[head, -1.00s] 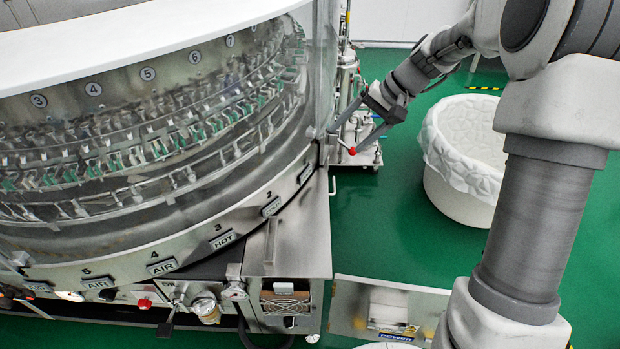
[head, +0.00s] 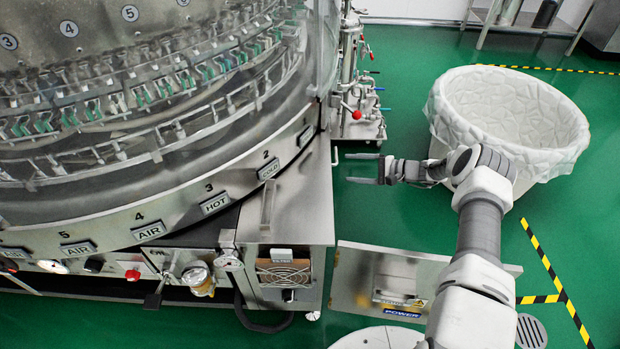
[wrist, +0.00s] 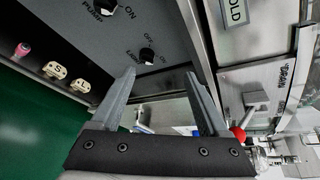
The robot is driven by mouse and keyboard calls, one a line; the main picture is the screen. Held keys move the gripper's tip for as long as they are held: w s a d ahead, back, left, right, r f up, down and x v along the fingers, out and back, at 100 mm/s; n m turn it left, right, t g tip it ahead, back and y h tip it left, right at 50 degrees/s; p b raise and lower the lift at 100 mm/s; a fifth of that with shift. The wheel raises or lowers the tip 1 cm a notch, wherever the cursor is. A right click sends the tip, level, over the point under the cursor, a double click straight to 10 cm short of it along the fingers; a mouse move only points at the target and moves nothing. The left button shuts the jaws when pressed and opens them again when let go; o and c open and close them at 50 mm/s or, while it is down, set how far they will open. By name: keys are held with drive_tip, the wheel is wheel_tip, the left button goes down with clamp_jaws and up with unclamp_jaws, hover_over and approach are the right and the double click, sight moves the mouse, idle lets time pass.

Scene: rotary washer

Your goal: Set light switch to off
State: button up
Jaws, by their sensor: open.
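A second black knob (wrist: 106,9) on the same panel sits by a PUMP label, cut by the top edge. In the head view my gripper (head: 365,169) points left toward the machine's side; the panel does not show there.
The washer's metal counter (head: 296,213) is left of my gripper. A steel pipe stand with a red knob (head: 356,114) is just behind it. A lined white tub (head: 509,118) is to the right. An open hatch door (head: 385,270) is in front. Green floor lies between.

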wheel_tip(320, 180, down, 6)
drive_tip(key=d+m+t+b, duration=0.1)
drive_tip(key=m+t, duration=0.1)
drive_tip(key=b+x, duration=0.5)
drive_tip(key=x, duration=1.2)
drive_tip(key=shift+s, duration=0.25)
drive_tip(key=shift+a, duration=0.15)
drive_tip(key=shift+f, duration=0.1)
clamp_jaws()
drive_tip(key=shift+s+f+n+t+y, duration=0.1)
drive_tip(key=shift+n+t+y, duration=0.3)
drive_tip(key=shift+n, duration=0.6)
drive_tip(key=shift+f+n+t+y, duration=0.15)
drive_tip(key=shift+n+t+y, duration=0.25)
drive_tip(key=shift+n, duration=0.6)
drive_tip(key=shift+g, duration=0.3)
